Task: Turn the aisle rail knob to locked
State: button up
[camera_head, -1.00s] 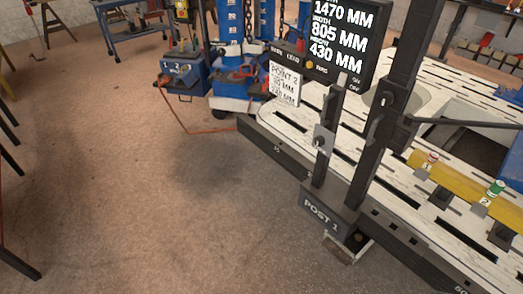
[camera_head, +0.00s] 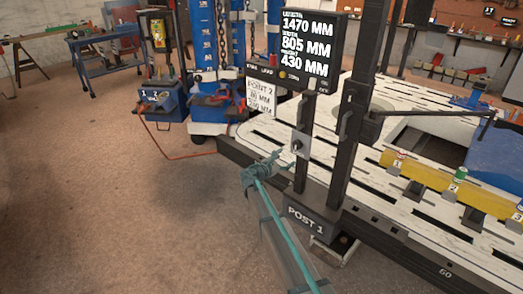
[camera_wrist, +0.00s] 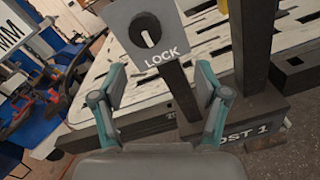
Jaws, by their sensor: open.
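A small dark round knob (camera_wrist: 146,32) with a white mark sits on a grey plate (camera_wrist: 168,22) lettered LOCK, in the wrist view. The white mark points roughly toward the lettering. The plate (camera_head: 300,143) also shows on a dark upright of POST 1 in the head view, with the knob small on it. My gripper (camera_head: 262,170) is to the left of the plate and slightly below it in the head view. In the wrist view its two teal-and-grey fingers (camera_wrist: 160,78) are spread apart and empty, with the knob beyond them, not touched.
The POST 1 base (camera_head: 312,219) stands at the edge of the white slotted bench (camera_head: 375,172). A display (camera_head: 306,48) tops the upright, with a paper card (camera_head: 260,95) beside it. A yellow rail (camera_head: 425,175) lies at right. Floor at left is open.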

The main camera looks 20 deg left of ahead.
aim_at(296, 147)
jog(key=w+d, duration=0.1)
jog(key=w, duration=0.2)
jog(key=w+d+n, duration=0.1)
jog(key=w, duration=0.2)
jog(key=w+d+r+n+p, duration=0.1)
jog(key=w, duration=0.2)
jog(key=shift+w+d+t, duration=0.3)
jog(key=shift+w+t, duration=0.05)
jog(key=shift+t, duration=0.05)
jog(key=c, duration=1.2)
